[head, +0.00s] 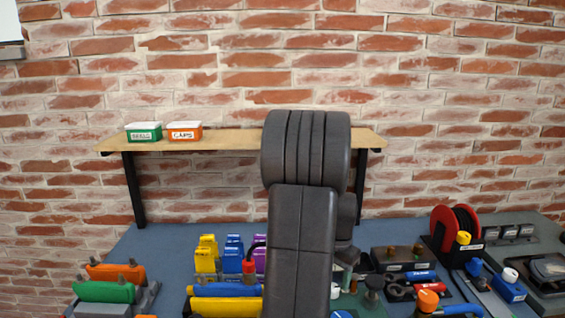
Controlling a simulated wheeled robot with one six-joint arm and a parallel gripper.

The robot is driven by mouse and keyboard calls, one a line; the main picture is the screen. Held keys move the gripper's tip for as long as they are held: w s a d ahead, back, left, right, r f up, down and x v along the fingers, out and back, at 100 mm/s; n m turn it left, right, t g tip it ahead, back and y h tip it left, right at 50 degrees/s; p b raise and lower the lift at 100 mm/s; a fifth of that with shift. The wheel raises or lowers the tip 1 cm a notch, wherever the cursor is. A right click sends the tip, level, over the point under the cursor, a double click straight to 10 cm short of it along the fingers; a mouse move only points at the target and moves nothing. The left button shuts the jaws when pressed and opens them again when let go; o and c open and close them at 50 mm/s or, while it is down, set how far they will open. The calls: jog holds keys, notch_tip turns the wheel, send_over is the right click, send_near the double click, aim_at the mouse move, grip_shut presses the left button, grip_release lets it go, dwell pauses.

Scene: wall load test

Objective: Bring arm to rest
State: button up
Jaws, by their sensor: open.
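My arm stands upright in the middle of the head view, its dark links covering the centre of the workbench and part of the wooden shelf (225,140). My gripper is not visible in this view. No held object shows. What lies directly behind the arm is hidden.
The shelf on the brick wall carries a green box (144,136) and an orange box marked CAPS (184,136). The blue-grey bench (170,244) holds coloured holders at left, yellow and blue boxes, and a red reel (443,222) at right. The bench's back left is clear.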

notch_tip(320, 180, down, 4)
jog(key=shift+r, duration=0.15)
dwell(0.5)
